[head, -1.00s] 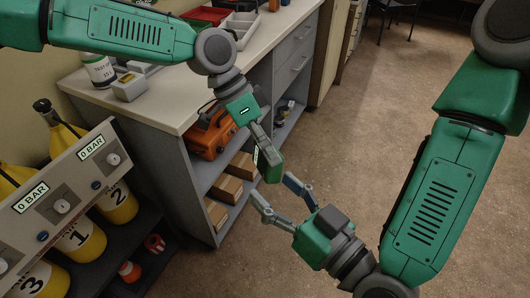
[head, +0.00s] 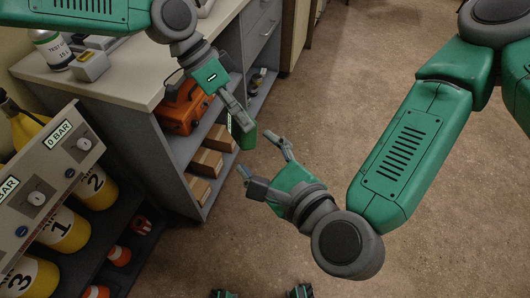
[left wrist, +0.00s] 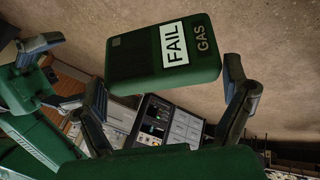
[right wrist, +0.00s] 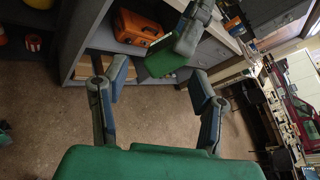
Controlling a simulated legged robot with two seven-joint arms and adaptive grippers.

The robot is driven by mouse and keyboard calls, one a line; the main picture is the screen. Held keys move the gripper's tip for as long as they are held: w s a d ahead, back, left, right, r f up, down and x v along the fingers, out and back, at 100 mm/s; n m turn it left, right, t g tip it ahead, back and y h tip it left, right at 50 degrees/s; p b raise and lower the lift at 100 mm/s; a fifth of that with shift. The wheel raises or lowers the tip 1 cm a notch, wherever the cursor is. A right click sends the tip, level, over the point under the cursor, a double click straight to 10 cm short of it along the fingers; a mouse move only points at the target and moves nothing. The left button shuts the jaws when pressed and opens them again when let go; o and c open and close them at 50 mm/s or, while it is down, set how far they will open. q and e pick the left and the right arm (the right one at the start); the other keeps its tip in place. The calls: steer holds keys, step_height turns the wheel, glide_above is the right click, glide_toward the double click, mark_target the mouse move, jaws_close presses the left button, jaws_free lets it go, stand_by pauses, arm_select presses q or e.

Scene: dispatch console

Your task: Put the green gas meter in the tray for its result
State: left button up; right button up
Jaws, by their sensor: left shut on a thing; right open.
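The green gas meter (left wrist: 148,62) shows in the left wrist view, with a white FAIL label and the word GAS. My left gripper (head: 236,112) is shut on it. In the head view the meter (head: 244,136) is held in the air, seen almost edge-on, in front of the grey cabinet. My right gripper (head: 264,160) is open and empty, just below and to the right of the meter, with its fingers toward it. In the right wrist view the meter (right wrist: 165,62) shows beyond the open fingers. No result tray can be made out in the head view.
A grey cabinet (head: 176,160) with a pale top (head: 125,85) stands at the left, an orange case (head: 183,108) and cardboard boxes (head: 207,162) on its shelves. A gauge panel (head: 45,180) with yellow cylinders (head: 62,232) is at lower left. The floor (head: 330,90) at right is clear.

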mark_target(239, 132)
arm_select(q)
steer(key=shift+d, duration=0.1)
arm_select(e)
steer(key=w+a+f+m, duration=0.1)
steer(key=w+m, duration=0.2)
steer(key=w+a+f+m, duration=0.1)
steer(key=w+f+m, duration=0.1)
steer(key=w+m, duration=0.1)
steer(key=w+a+f+m+h, duration=0.1)
steer(key=w+f+m, duration=0.1)
steer(key=w+m, duration=0.2)
steer(key=shift+w+a+f+g, duration=0.15)
steer(key=shift+w+a+g, duration=0.05)
steer(key=shift+a+g, duration=0.2)
jaws_close()
arm_select(q)
steer(key=o, duration=1.3)
